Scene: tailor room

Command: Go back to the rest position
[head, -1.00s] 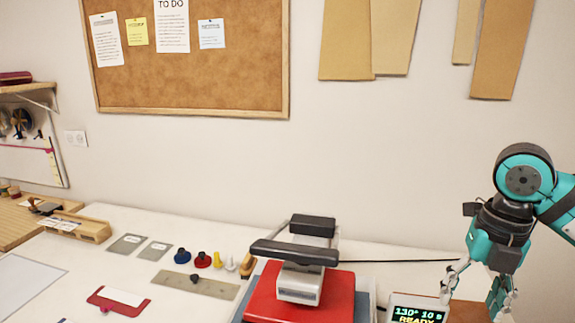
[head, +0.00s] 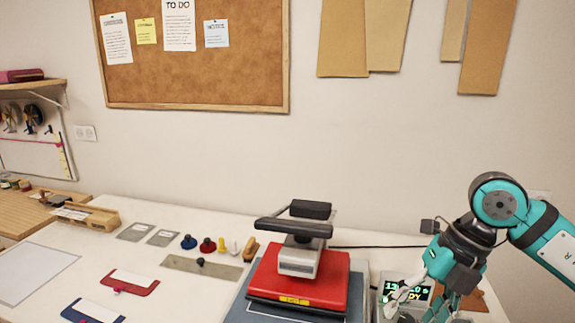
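My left gripper and arm are out of view.
A heat press with a red plate (head: 315,278) stands on the white table (head: 225,222). Coloured knobs (head: 207,245), grey plates (head: 163,238), a red holder (head: 128,283) and a blue holder (head: 95,311) lie to its left. The back wall stands close behind.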

